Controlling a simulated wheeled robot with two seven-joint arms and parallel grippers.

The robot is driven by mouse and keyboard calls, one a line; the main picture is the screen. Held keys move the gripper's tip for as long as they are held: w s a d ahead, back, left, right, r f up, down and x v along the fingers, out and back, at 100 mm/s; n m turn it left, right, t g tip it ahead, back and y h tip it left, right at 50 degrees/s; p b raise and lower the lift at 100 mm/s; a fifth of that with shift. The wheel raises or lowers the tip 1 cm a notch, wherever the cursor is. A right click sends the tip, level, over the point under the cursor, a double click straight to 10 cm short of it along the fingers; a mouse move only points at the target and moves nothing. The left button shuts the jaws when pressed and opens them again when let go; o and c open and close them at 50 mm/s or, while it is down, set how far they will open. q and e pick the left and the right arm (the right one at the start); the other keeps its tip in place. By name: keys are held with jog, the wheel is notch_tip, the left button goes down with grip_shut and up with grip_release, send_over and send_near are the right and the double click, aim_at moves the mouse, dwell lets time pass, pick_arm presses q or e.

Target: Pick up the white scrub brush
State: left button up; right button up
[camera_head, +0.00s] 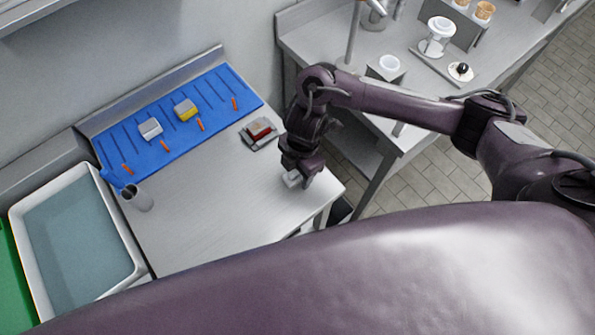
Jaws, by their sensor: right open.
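A small white block-like thing (292,178), which looks like the white scrub brush, shows on the grey table (235,205) near its right corner. My right gripper (299,182) points down over it and hides part of it. The gripper is open; I cannot tell whether its fingers touch the white thing. Another whitish block (150,128) lies on the blue mat (205,125), and I cannot tell exactly what it is. My left gripper is out of view.
A yellow-and-white block (185,109) lies on the mat with orange pieces. A red block sits on a small grey tray (253,144). A grey cup (138,198) stands beside a white water basin (133,262). A second counter (335,48) stands behind right. The table's middle is clear.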

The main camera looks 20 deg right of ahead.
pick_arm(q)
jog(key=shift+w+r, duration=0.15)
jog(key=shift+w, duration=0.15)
pick_arm(e)
jog(key=shift+a+f, duration=0.1)
jog(key=shift+f, duration=0.35)
jog(key=c, duration=1)
jog(key=shift+c, duration=0.2)
jog(key=shift+r, duration=0.15)
